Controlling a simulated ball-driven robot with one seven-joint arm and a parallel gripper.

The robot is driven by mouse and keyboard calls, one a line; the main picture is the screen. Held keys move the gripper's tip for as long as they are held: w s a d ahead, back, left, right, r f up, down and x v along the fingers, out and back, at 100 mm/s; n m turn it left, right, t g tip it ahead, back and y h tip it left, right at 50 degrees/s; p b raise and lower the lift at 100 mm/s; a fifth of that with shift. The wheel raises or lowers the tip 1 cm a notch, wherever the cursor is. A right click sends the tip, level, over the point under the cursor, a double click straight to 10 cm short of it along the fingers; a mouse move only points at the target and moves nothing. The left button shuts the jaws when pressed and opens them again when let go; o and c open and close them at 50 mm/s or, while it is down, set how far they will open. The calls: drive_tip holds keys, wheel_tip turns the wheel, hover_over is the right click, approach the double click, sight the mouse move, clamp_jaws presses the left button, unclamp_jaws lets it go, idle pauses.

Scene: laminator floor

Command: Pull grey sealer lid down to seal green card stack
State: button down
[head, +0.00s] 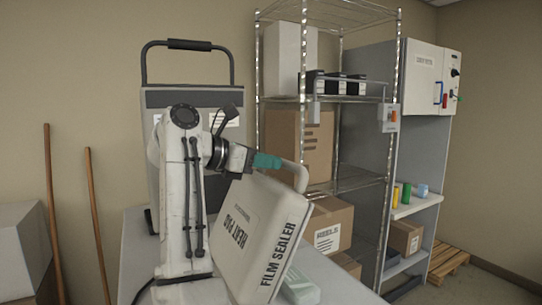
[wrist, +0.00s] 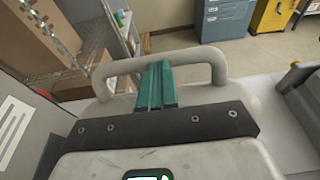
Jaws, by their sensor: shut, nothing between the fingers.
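The grey sealer lid (head: 255,235) stands tilted up, lettered HEAT PAD and FILM SEALER, with a bar handle (head: 301,178) at its upper edge. The handle also shows in the wrist view (wrist: 208,56). My gripper (head: 268,161) has teal fingers, shut and empty, at the lid's top beside the handle. In the wrist view the fingertips (wrist: 155,68) overlap the handle bar; I cannot tell if they touch it. A pale green block (head: 300,288), perhaps the card stack, shows partly below the lid's right side; the rest is hidden.
A wire shelf (head: 327,189) with cartons stands behind to the right, beside a grey cabinet unit (head: 425,75). A wooden pallet (head: 447,262) lies at the far right. Two wooden poles (head: 95,220) lean on the left wall. The grey worktop (head: 345,288) has bare room at the front right.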

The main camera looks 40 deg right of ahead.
drive_tip(key=shift+s+d+f, duration=0.1)
drive_tip(key=shift+d, duration=0.25)
drive_tip(key=shift+d+f, duration=0.1)
